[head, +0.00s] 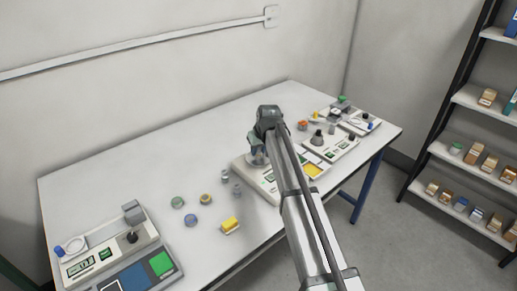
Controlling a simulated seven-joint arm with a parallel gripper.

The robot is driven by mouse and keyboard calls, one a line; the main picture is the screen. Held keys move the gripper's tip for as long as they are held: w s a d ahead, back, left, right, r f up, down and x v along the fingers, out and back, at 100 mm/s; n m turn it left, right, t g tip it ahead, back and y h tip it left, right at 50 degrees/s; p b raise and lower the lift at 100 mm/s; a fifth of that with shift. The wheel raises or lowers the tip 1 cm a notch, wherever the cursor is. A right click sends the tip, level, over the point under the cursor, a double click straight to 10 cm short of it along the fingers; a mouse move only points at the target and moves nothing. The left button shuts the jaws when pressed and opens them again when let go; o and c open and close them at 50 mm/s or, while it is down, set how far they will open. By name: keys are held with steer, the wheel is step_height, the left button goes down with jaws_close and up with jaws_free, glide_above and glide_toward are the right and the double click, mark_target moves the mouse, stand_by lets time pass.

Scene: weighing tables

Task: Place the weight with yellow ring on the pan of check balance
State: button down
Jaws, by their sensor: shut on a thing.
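My gripper (258,153) is over the left end of a pale balance (268,187) in the middle of the table. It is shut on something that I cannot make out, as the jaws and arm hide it. A round grey shape shows just under the jaws; I cannot tell whether it is a pan or a held weight. A small round piece with yellow on it (206,199) stands on the table to the left. I cannot tell whether it is the weight with yellow ring. No readable label shows which balance is the check balance.
Round pieces, green-grey (178,202) and blue (191,220), and a yellow block (231,225) lie left of the middle balance. Another balance (105,253) stands at the near left. More devices (332,150) crowd the right end. The table's back left is clear.

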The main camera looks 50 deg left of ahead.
steer(key=c, duration=0.9)
jaws_free()
steer(key=shift+o, duration=0.2)
steer(key=shift+r, duration=0.1)
steer(key=v, duration=1.2)
